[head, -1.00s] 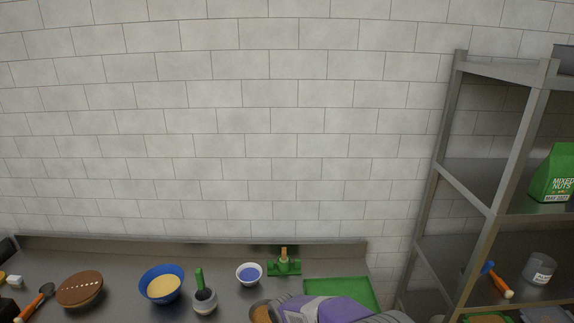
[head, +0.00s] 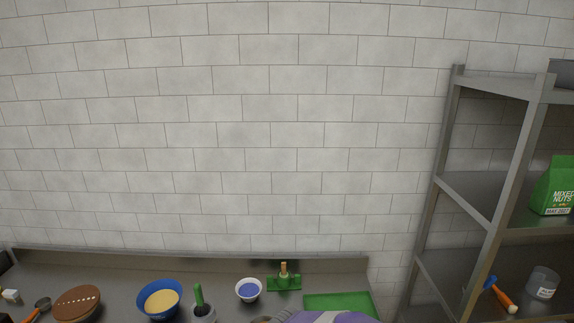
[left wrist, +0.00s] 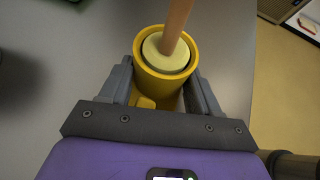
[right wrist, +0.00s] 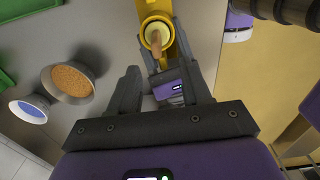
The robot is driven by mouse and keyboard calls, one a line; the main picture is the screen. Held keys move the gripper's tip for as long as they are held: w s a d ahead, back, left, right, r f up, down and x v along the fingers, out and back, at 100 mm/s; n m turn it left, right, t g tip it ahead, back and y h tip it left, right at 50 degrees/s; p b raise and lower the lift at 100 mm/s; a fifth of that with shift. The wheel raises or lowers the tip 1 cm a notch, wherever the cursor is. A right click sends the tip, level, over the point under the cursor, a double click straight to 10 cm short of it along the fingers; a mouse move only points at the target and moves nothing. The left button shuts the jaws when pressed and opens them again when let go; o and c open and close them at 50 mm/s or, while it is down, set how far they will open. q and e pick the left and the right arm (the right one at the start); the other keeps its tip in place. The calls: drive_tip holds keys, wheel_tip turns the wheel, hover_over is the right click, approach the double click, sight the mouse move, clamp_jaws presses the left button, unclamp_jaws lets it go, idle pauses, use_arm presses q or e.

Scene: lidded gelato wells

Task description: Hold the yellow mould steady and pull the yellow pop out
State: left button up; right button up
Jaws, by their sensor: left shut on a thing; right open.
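The yellow mould (left wrist: 145,82) is an open-topped cup between the two fingers of my left gripper (left wrist: 160,72), which is shut on it. The yellow pop (left wrist: 153,55) sits inside the mould, its pale top just at the rim, and its wooden stick (left wrist: 176,25) stands up out of it. The right wrist view also shows the mould (right wrist: 144,12), the pop and its stick (right wrist: 157,45). My right gripper (right wrist: 157,68) is open, its fingers apart on either side of the stick's near end. The head view does not show the mould.
In the head view, a blue bowl (head: 142,301), a small white bowl (head: 239,291), a green block with a stick (head: 284,283) and a green tray (head: 335,299) stand on the steel counter. A metal shelf (head: 440,200) stands at right. An orange-filled bowl (right wrist: 47,83) shows in the right wrist view.

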use_arm(q)
drive_tip(key=shift+s+a+f, duration=0.1)
drive_tip(key=shift+s+f, duration=0.1)
drive_tip(key=shift+f, duration=0.15)
use_arm(e)
drive_tip(key=shift+d, duration=0.15)
drive_tip(key=shift+w+d, duration=0.15)
drive_tip(key=shift+d, duration=0.3)
drive_tip(key=shift+f, duration=0.15)
drive_tip(key=shift+f, duration=1.1)
drive_tip(key=shift+c, duration=0.5)
clamp_jaws()
drive_tip(key=shift+r, duration=0.65)
wheel_tip(320, 180, up, 7)
drive_tip(key=shift+r, duration=0.2)
